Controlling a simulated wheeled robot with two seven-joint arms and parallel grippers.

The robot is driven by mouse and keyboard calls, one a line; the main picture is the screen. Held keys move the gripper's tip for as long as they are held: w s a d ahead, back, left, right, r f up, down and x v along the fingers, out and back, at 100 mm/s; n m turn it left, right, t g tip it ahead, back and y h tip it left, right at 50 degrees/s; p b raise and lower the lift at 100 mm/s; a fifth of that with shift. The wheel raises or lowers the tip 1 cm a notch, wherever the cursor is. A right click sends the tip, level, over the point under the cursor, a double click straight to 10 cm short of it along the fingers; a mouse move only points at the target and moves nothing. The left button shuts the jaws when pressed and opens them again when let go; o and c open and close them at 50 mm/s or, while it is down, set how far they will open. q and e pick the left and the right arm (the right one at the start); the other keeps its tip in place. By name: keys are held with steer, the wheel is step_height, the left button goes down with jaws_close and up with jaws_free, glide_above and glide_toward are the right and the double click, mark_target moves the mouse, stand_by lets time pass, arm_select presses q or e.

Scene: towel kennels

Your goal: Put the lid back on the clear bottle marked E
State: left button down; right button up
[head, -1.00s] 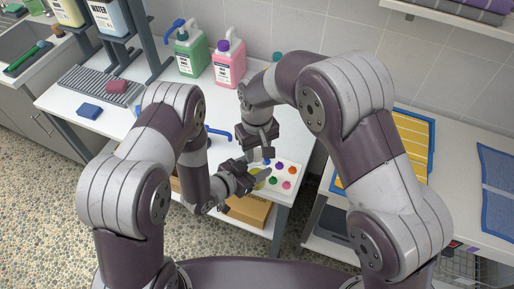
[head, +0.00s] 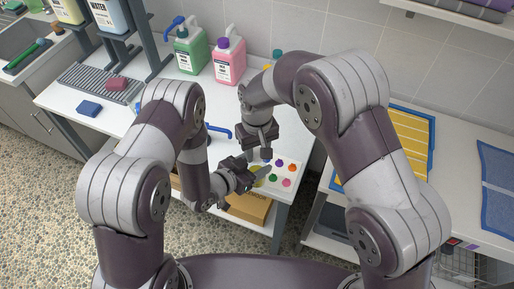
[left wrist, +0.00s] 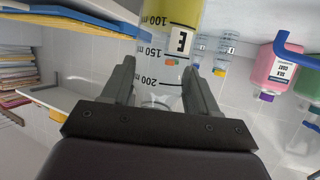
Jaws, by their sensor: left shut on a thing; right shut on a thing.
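The clear bottle marked E (left wrist: 178,42) is between the fingers of my left gripper (left wrist: 160,88) in the left wrist view, its 200 ml end nearest the gripper. It holds yellow liquid and appears upside down in that picture. In the head view only a little yellow of it shows beside my left gripper (head: 252,173). My right gripper (head: 264,155) is shut just above and beyond the left one, fingers pointing down. What it holds, likely the lid, is too small and hidden to make out, as is the bottle's mouth.
A pink jug (head: 229,62) and a green jug (head: 190,50) stand at the back. A cardboard box (head: 250,208) sits below.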

steer(key=m, duration=0.5)
steer(key=shift+a+m, duration=0.15)
steer(key=shift+m, duration=0.15)
steer(key=m, duration=0.8)
steer(key=shift+a, duration=0.15)
steer(key=m, duration=0.4)
steer(key=shift+w, duration=0.15)
steer(key=m, duration=0.7)
steer(key=shift+w+m, duration=0.15)
steer(key=shift+m, duration=0.25)
steer(key=m, duration=0.6)
steer(key=shift+w, duration=0.1)
